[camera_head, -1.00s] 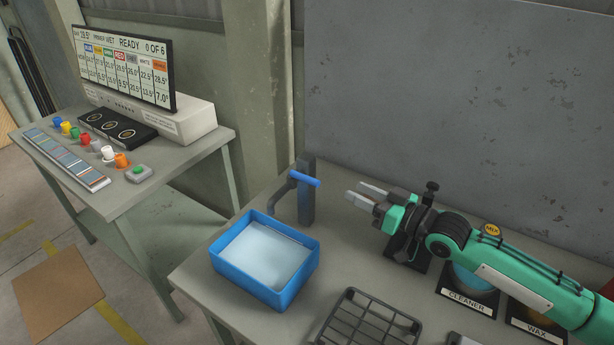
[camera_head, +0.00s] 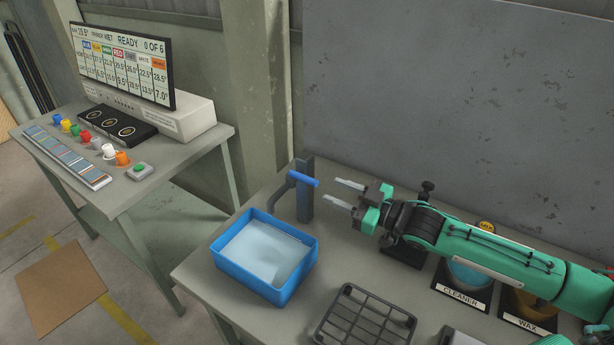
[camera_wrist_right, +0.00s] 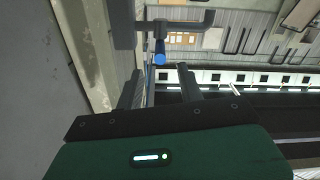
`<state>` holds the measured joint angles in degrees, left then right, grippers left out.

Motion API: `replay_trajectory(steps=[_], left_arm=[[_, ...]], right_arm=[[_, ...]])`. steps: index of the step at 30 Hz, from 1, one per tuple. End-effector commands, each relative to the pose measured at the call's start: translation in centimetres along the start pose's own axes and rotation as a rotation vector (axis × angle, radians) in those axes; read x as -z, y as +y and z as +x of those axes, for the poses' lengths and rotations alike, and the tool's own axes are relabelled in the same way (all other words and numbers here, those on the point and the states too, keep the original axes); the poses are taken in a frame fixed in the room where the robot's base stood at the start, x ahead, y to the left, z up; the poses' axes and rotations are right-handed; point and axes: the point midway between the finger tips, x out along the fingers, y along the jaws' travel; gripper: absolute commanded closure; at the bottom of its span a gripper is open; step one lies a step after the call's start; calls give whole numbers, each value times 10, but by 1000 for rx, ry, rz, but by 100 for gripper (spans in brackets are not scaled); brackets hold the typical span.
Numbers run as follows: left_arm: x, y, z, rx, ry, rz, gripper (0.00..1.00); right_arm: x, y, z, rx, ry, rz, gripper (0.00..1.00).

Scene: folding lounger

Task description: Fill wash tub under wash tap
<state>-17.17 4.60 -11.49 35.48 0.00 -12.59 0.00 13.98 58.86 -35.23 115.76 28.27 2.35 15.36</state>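The blue wash tub (camera_head: 243,279) stands on the bench at its left end, with a pale, light-blue surface inside that looks like water. The wash tap (camera_head: 306,200) is a dark post behind the tub's right corner, its spout toward the tub and a blue lever (camera_head: 303,179) on top. My right gripper (camera_head: 331,190) is open and empty, its fingertips just right of the lever and apart from it. In the right wrist view the lever's blue end (camera_wrist_right: 160,58) lies ahead, between the lines of my open fingers (camera_wrist_right: 158,82). I cannot see a stream at the spout. My left gripper is out of view.
A dark wire rack (camera_head: 362,318) lies in front of my right arm. Cleaner (camera_head: 468,276) and wax (camera_head: 527,306) pots stand under that arm. A grey panel (camera_head: 450,100) rises behind. A side table (camera_head: 130,190) with a screen and coloured cups stands left.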

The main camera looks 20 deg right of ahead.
Motion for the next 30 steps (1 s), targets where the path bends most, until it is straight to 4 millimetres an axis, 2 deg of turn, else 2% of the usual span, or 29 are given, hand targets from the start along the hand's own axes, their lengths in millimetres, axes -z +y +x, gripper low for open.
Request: replay_trajectory(steps=[9, 15, 21, 29, 30], left_arm=[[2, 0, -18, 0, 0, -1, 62], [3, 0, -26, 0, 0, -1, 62], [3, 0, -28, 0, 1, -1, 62], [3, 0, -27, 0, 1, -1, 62], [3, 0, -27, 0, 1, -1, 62]], right_arm=[[4, 1, 51, -1, 3, 1, 62], [2, 0, 77, 0, 0, 1, 62], [0, 0, 88, 0, -1, 0, 62], [0, 0, 89, 0, -1, 0, 62], [0, 0, 89, 0, -1, 0, 68]])
